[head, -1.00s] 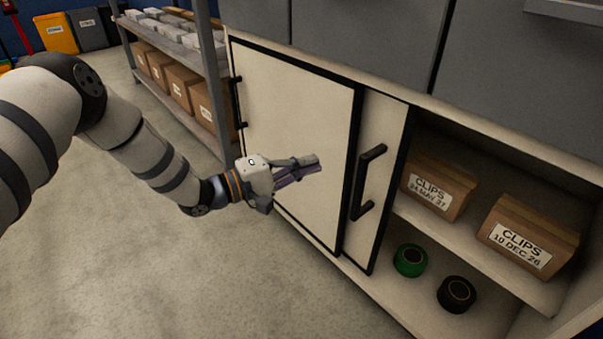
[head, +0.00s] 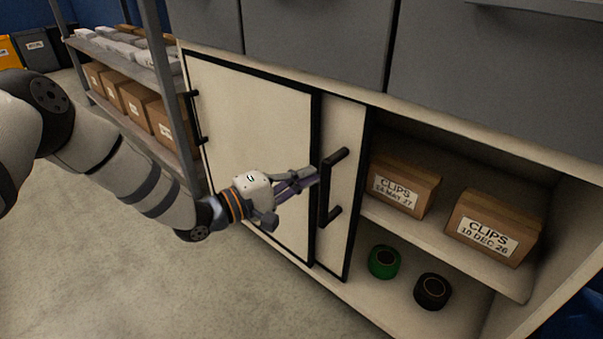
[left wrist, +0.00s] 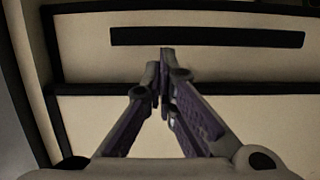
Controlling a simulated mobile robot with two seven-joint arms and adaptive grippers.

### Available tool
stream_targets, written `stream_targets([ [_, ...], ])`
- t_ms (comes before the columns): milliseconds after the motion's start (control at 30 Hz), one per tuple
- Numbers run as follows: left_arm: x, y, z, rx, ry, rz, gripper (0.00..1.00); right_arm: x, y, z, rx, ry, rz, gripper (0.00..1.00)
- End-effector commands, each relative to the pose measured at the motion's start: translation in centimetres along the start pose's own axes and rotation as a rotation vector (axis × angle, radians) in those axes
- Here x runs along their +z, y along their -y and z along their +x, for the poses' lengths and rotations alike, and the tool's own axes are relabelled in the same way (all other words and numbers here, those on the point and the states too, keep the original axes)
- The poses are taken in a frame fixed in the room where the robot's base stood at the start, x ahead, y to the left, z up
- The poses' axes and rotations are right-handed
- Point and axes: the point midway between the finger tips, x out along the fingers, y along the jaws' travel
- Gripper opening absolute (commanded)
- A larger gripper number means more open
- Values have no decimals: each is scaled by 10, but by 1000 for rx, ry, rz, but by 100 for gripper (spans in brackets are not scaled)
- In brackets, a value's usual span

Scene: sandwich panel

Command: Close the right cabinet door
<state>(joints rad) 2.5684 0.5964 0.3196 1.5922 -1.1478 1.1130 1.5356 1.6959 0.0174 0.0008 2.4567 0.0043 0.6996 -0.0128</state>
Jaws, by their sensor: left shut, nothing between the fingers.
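The right cabinet door (head: 343,151) is a cream sliding panel with a black frame. It stands mostly behind the left door (head: 255,140), so only a strip shows, and the cabinet's right side is open. Its black bar handle (head: 327,188) is upright; it also shows in the left wrist view as a dark bar (left wrist: 207,37). My left gripper (head: 312,176) is shut and empty, its fingertips just left of the handle. In the left wrist view the fingertips (left wrist: 165,52) point at the handle bar; whether they touch it I cannot tell. My right gripper is not in view.
The open side holds two CLIPS boxes (head: 401,188) (head: 490,228) on a shelf, with a green tape roll (head: 384,262) and a black one (head: 432,291) below. Grey drawers (head: 318,45) are above. A shelf rack (head: 125,62) stands at the left. The floor (head: 150,285) in front is clear.

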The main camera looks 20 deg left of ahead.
Motion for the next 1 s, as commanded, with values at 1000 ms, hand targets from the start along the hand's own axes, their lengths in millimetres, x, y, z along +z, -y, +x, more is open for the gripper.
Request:
stream_targets([
  [1000,291,0,71,0,6,-4,0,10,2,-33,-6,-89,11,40],
])
